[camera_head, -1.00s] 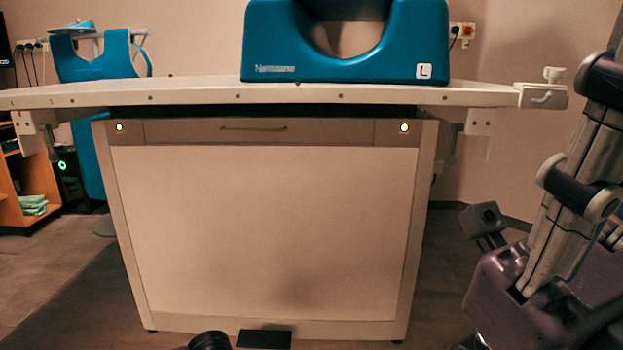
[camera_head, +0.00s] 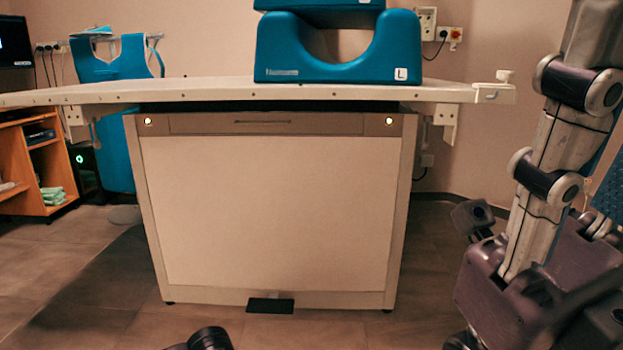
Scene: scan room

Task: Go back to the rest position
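Neither of my grippers shows in the head view. My own arm links and a purple body part fill the right side of the picture, with no fingers to be made out. A small dark rounded part, probably mine, shows at the bottom edge left of centre.
A white table (camera_head: 210,90) on a pale cabinet (camera_head: 270,210) stands ahead. A blue cushion block marked L (camera_head: 290,57) sits on it with another blue piece on top. A blue apron (camera_head: 115,120) hangs behind left. A wooden shelf (camera_head: 18,170) stands far left.

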